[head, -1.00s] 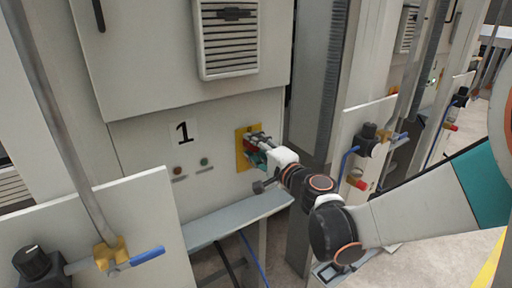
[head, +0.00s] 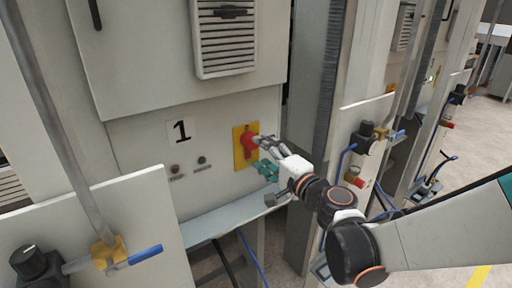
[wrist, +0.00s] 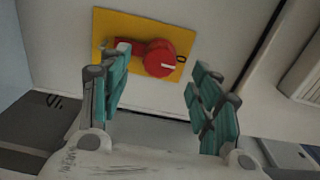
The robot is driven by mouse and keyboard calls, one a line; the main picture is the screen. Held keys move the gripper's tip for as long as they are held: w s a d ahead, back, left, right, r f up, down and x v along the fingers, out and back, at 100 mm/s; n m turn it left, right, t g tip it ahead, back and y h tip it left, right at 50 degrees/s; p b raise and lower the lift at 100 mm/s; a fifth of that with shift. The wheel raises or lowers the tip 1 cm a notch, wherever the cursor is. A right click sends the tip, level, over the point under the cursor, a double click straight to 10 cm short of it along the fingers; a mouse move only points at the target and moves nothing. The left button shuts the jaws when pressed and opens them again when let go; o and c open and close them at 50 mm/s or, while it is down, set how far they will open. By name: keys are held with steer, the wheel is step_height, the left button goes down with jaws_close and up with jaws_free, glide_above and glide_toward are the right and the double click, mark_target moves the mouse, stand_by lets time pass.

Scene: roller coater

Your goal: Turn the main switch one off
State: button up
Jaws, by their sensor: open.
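The main switch is a red rotary knob (head: 249,142) on a yellow plate (head: 239,159), on the grey cabinet front right of the "1" label. My gripper (head: 262,152) is open and empty, just right of the switch in the head view. In the wrist view, the knob lies ahead between the two teal fingers of my gripper (wrist: 160,72). The left fingertip overlaps the knob's left part in the picture; I cannot tell whether they touch.
Two small indicator buttons (head: 188,165) sit below the label (head: 181,131). A grey ledge (head: 225,213) runs under the panel. A vent (head: 226,38) is above. A white side panel with a valve (head: 366,138) stands to the right of my gripper.

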steer(key=v, duration=0.6)
steer(key=shift+s, duration=0.2)
steer(key=shift+d, duration=0.1)
steer(key=s+d+f+n+g+h, duration=0.3)
steer(key=s+d+n+g+h, duration=0.1)
steer(key=s+d, duration=0.3)
steer(key=s+d+f+n+g+h, duration=0.4)
steer(key=s+d+n+h, duration=0.2)
steer(key=s, duration=0.6)
steer(key=shift+s+d+n, duration=0.15)
steer(key=shift+d+n, duration=0.35)
steer(key=shift+d, duration=0.35)
